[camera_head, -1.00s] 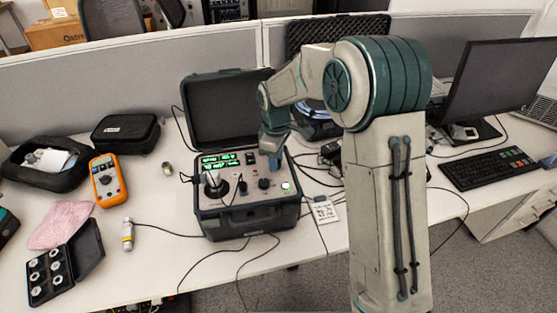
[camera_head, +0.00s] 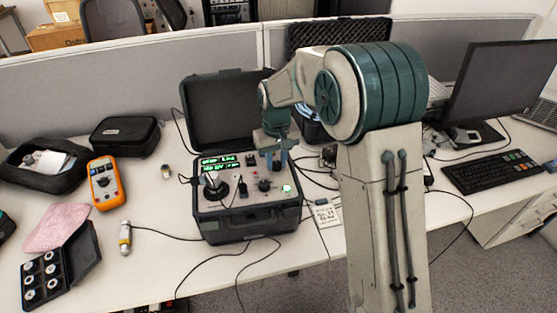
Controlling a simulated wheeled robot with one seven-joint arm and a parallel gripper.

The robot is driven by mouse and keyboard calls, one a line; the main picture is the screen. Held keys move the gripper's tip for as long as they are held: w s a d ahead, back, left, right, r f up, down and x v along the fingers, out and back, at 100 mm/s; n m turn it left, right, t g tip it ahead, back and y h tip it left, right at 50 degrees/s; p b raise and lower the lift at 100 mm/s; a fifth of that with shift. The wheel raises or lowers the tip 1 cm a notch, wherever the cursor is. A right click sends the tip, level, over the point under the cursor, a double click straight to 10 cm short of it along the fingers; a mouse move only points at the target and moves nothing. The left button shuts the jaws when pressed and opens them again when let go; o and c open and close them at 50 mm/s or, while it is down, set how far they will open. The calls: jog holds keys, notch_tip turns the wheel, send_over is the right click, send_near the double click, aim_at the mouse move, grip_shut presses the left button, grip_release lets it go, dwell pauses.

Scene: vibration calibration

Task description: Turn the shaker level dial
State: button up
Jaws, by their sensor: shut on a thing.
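The shaker unit (camera_head: 248,222) is an open black case with a grey control panel (camera_head: 225,198) and green lit displays (camera_head: 222,165). My gripper (camera_head: 275,167) points down at the panel's back right and is shut on a dial there. The fingers hide most of that dial, and its markings are too small to read. A black knob (camera_head: 264,185) shows just in front of the fingers. A smaller black knob (camera_head: 242,189) and a silver cylinder on a dark round base (camera_head: 214,187) stand to its left. A green light (camera_head: 287,188) glows at the right.
An orange multimeter (camera_head: 105,183), a small sensor (camera_head: 125,238) on a cable and a case of round parts (camera_head: 45,277) lie to the left. Cables run over the table's front edge. A monitor (camera_head: 500,85) and keyboard (camera_head: 495,172) stand to the right.

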aim_at(277, 163)
jog(key=shift+w+r+m, duration=0.15)
jog(key=shift+w+m, duration=0.05)
jog(key=shift+m, duration=0.3)
jog(key=o, duration=1)
notch_tip(277, 163, up, 14)
jog(key=shift+f, duration=0.15)
